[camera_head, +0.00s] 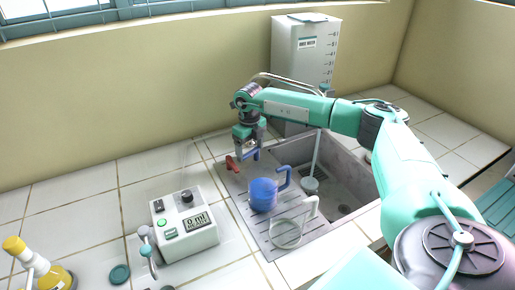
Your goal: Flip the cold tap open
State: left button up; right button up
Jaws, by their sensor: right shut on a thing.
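My right gripper (248,154) points down at the back left corner of the sink. It is shut on a small blue part, which looks like the cold tap's handle; my fingers hide most of it, so its angle cannot be told. A red tap handle (232,163) sits just left of the gripper on the counter edge. The curved metal spout (285,79) shows behind my right arm, partly hidden by it. My left gripper is not in view.
A blue mug (263,196) and a clear mug (286,234) stand on the ribbed drainer (241,203) in front of the gripper. A tall white tank (292,52) stands behind. The tiled counter at left back is clear.

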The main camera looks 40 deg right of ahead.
aim_at(250, 152)
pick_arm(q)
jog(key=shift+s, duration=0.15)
pick_arm(e)
jog(key=shift+r, duration=0.1)
jog(key=o, duration=1.4)
jog(key=shift+c, duration=0.2)
jog(key=shift+w+r, duration=0.1)
jog(key=shift+r, duration=0.25)
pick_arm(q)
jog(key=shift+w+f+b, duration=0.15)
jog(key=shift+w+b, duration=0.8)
pick_arm(e)
notch_tip(250, 152, up, 13)
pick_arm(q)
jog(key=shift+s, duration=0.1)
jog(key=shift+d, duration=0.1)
